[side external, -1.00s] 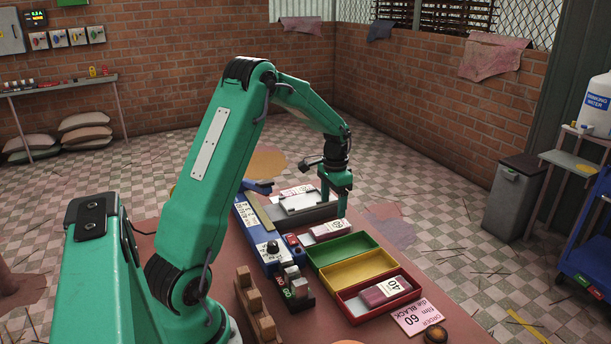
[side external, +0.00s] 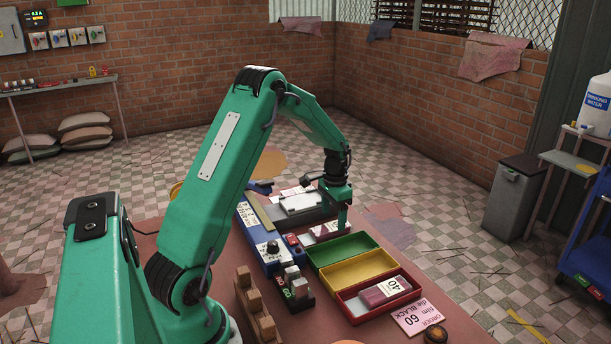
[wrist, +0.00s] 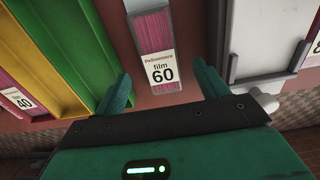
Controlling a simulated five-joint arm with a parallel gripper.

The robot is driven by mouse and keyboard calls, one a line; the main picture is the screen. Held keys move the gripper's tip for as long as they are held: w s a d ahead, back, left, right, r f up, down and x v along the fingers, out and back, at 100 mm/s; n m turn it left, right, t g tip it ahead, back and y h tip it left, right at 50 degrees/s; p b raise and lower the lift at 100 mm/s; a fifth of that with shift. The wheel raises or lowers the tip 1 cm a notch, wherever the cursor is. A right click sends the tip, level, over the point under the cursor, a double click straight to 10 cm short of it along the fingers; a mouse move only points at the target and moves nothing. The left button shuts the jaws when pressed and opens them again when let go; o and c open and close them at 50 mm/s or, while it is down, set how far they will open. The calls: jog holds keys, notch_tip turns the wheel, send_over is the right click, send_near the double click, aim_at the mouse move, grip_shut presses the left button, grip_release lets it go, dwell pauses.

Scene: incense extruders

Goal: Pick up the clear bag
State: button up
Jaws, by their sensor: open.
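My gripper (wrist: 161,72) is open and empty. In the wrist view its two fingers stand to the left and right of the label end.
Green (side external: 341,250), yellow (side external: 358,267) and red (side external: 350,306) trays stand side by side. A pink pack labelled 40 (side external: 385,291) lies in the red tray. A grey device with a white plate (wrist: 272,45) is right of the bag. An order card (side external: 417,317) lies in front.

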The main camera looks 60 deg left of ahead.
aim_at(333, 226)
jog(key=shift+w+f, duration=0.1)
jog(key=shift+f, duration=1.6)
jog(key=c, duration=1.1)
jog(key=shift+r, duration=0.1)
jog(key=shift+r, duration=0.7)
jog(key=r, duration=0.1)
jog(key=d+r, duration=0.1)
jog(key=r, duration=0.1)
jog(key=shift+r, duration=0.1)
jog(key=d+r, duration=0.6)
jog(key=d, duration=0.4)
jog(key=shift+d+r, duration=0.15)
jog(key=shift+d, duration=0.2)
jog(key=shift+a, duration=0.15)
